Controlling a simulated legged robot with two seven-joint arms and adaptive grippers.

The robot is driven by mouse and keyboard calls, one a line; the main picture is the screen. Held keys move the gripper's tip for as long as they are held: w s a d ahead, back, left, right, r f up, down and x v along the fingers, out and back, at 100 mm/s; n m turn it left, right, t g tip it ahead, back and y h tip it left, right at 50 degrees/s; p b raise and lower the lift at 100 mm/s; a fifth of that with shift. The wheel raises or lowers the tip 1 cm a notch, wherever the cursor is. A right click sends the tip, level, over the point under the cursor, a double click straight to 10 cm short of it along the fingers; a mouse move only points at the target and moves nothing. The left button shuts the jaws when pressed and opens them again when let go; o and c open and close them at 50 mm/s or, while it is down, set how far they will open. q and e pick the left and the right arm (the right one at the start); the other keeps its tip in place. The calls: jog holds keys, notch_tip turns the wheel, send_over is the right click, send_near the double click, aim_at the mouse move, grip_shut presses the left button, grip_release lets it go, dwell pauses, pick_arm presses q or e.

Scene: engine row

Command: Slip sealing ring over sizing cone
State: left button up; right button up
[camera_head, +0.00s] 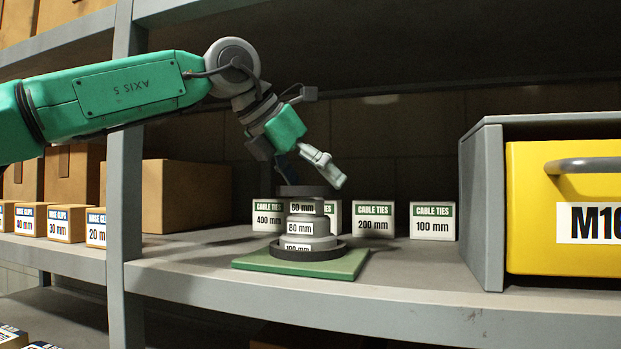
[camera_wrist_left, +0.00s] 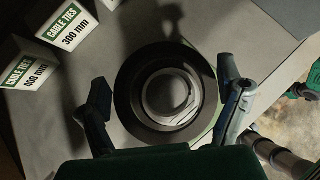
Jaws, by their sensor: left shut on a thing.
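The sizing cone (camera_head: 298,228) stands upright on a green base plate (camera_head: 350,264). It is stepped, with labels 60 mm, 80 mm and 100 mm from top to bottom. My right gripper is out of view.
Cable ties boxes (camera_head: 373,220) stand behind the cone on the grey shelf (camera_head: 420,275). A yellow drawer (camera_head: 540,215) in a grey housing is at the right. A shelf upright (camera_head: 124,200) and cardboard boxes (camera_head: 187,195) are at the left.

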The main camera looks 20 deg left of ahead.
pick_arm(q)
jog(key=o, duration=0.9)
jog(key=v, duration=1.2)
jog(key=shift+a, duration=0.1)
jog(key=shift+f, duration=0.1)
